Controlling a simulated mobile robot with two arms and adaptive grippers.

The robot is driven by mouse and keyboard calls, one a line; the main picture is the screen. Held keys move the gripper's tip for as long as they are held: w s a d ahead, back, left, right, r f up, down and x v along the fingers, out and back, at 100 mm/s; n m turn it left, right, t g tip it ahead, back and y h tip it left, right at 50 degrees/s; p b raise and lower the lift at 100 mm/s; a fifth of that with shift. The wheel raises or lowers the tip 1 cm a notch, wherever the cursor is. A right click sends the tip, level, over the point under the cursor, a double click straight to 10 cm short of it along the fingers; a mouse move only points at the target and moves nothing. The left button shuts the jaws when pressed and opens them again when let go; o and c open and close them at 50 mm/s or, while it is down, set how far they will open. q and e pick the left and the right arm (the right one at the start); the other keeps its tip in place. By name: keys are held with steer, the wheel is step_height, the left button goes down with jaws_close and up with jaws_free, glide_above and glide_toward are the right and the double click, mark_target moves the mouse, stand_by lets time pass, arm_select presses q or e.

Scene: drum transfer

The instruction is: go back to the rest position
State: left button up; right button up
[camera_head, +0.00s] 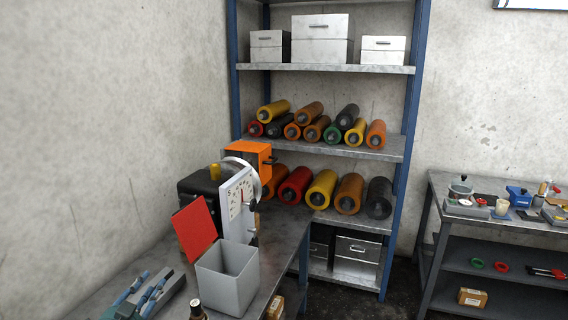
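Neither of my grippers can be made out in the head view. Several rollers lie on their sides on two levels of the blue-framed shelf rack (238,95). On the middle shelf they are piled up, with a yellow one (273,111) at the left and an orange one (376,134) at the right. On the lower level a red roller (295,185), a yellow roller (321,189), an orange roller (349,194) and a black roller (379,198) lie side by side.
A workbench (285,238) at the left bears a dial device (237,203), a red plate (194,229), an open grey bin (228,278), a dark bottle (197,311) and blue-handled tools (150,295). A cluttered table (436,185) stands right. Dark floor (403,285) shows between.

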arm_select(q)
steer(key=s+d+f+n+g+y, duration=0.25)
steer(key=s+d+f+n, duration=0.25)
steer(key=s+f, duration=0.45)
steer(key=s+d+f+n+g+h, duration=0.1)
steer(key=s+d+f+g, duration=0.25)
steer(key=s, duration=0.65)
steer(key=s+d+f+n+g+h, duration=0.1)
steer(key=s+d+f+n+g, duration=0.2)
steer(key=s, duration=0.7)
steer(key=s+d+f+g+h, duration=0.1)
steer(key=s+d+g, duration=0.3)
steer(key=s, duration=0.6)
step_height(320, 180, down, 30)
steer(key=s+g+b, duration=0.1)
steer(key=s+b, duration=0.1)
steer(key=b, duration=0.3)
steer(key=s+a+f+b, duration=0.1)
steer(key=s+f+b, duration=0.1)
steer(key=s+f, duration=0.6)
steer(key=s+a+f+g+b, duration=0.1)
steer(key=s+a+f+b, duration=0.1)
steer(key=s+f, duration=0.7)
step_height(320, 180, down, 4)
steer(key=shift+s+a+f+g+y+b, duration=0.25)
steer(key=shift+s+g+y+b, duration=0.1)
steer(key=shift+b, duration=0.1)
